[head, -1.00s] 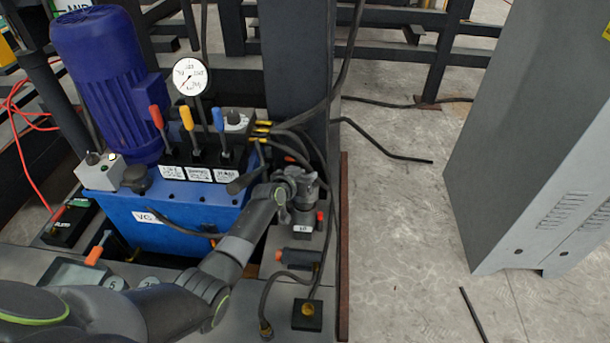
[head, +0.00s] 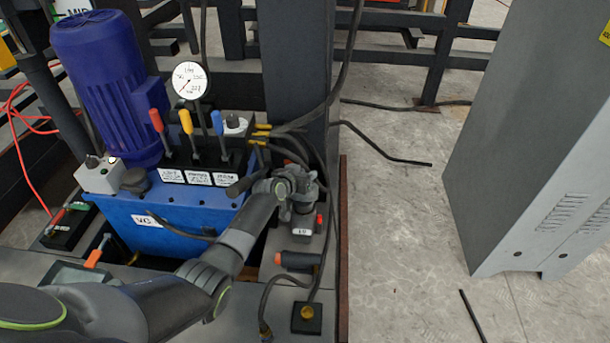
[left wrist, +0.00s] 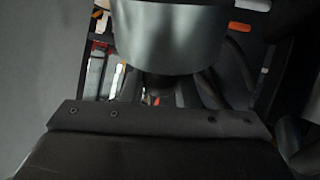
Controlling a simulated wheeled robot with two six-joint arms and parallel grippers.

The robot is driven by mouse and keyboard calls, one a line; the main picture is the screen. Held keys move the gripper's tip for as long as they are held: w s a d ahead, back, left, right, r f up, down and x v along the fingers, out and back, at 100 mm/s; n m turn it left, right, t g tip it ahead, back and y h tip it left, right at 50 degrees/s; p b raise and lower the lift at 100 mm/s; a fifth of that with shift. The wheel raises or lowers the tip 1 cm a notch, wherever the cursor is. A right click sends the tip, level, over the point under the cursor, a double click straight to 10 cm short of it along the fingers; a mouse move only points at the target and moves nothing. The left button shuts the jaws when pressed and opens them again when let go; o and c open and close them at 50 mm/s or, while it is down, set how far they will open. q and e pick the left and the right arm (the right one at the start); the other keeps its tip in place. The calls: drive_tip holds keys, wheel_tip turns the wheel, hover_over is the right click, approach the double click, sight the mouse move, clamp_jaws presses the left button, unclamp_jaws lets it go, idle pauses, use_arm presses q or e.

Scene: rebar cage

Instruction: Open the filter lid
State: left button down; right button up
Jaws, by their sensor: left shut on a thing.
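The filter is a small dark grey cylinder on a grey body (head: 301,227) with a white label and a red part, beside the blue tank. My left gripper (head: 304,190) is at its top and shut on the filter lid, which the gripper mostly hides in the head view. In the left wrist view a smooth grey round part, which looks like the lid (left wrist: 168,40), fills the upper middle close to the camera. I cannot tell whether the lid is lifted off its body. My right gripper is not in view.
A blue tank (head: 160,222) with three levers, a gauge (head: 189,80) and a blue motor (head: 108,80) stands left of the filter. Black hoses (head: 290,150) run close behind it. A dark post (head: 298,70) rises behind. Open floor (head: 400,240) and a grey cabinet (head: 540,130) are at right.

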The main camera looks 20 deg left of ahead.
use_arm(q)
drive_tip(key=shift+w+a+r, duration=0.1)
drive_tip(key=shift+w+r, duration=0.05)
drive_tip(key=shift+r, duration=0.05)
drive_tip(key=c, duration=1.2)
unclamp_jaws()
drive_tip(key=shift+f, duration=0.15)
drive_tip(key=shift+o, duration=0.2)
drive_tip(key=shift+s, duration=0.3)
drive_tip(key=s+a+p, duration=0.3)
drive_tip(key=s, duration=0.9)
drive_tip(key=shift+r+p, duration=0.25)
drive_tip(key=shift+p, duration=0.05)
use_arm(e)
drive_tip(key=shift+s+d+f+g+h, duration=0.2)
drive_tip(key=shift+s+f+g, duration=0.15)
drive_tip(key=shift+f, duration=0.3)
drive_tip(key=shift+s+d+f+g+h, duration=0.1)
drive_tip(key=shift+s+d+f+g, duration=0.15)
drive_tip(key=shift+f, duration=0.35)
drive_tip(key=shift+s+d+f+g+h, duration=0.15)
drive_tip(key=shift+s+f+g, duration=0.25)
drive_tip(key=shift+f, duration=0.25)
use_arm(q)
drive_tip(key=shift+s, duration=0.1)
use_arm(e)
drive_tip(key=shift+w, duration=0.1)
